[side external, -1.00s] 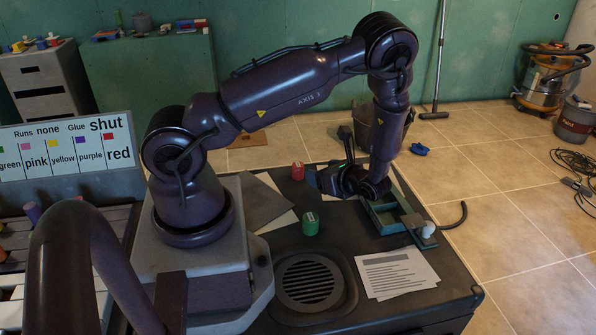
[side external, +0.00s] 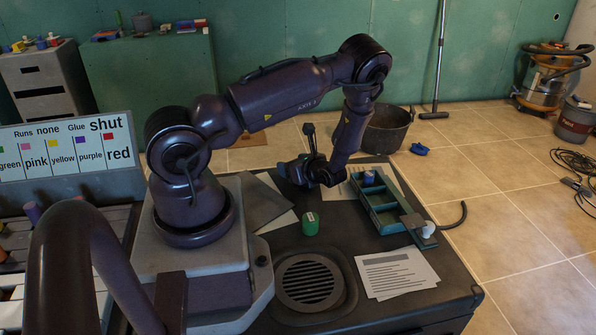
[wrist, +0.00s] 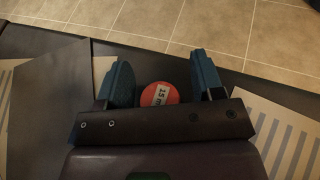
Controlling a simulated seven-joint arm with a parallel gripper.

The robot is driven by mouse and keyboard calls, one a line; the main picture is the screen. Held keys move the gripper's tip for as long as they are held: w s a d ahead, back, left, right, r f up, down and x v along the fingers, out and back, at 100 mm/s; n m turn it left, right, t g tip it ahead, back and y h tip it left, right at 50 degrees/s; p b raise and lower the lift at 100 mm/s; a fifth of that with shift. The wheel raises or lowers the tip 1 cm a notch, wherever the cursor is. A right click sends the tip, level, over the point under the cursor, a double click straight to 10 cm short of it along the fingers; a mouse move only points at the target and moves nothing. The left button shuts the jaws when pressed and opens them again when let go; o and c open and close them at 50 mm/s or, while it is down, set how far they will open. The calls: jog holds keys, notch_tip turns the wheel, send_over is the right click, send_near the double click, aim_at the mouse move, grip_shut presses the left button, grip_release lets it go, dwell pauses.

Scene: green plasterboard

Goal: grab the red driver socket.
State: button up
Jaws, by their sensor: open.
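The red driver socket (wrist: 158,95) shows in the wrist view as a round red top with a white label marked 15. It lies between the two blue fingers of my gripper (wrist: 161,70), closer to the left finger. The fingers are open and spread apart, with a gap at least on the right side of the socket. In the side external view my gripper (side external: 288,171) is low over the back of the dark bench top, and it hides the red socket there. How far the fingers reach down around the socket I cannot tell.
A green socket (side external: 311,224) stands in front of my gripper. To the right is a green tray (side external: 384,207) with a blue socket (side external: 369,178) in its rear compartment. Papers (side external: 396,273) lie flat at the front right. A round grille (side external: 309,283) is set into the bench.

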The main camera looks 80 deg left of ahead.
jog(key=c, duration=1)
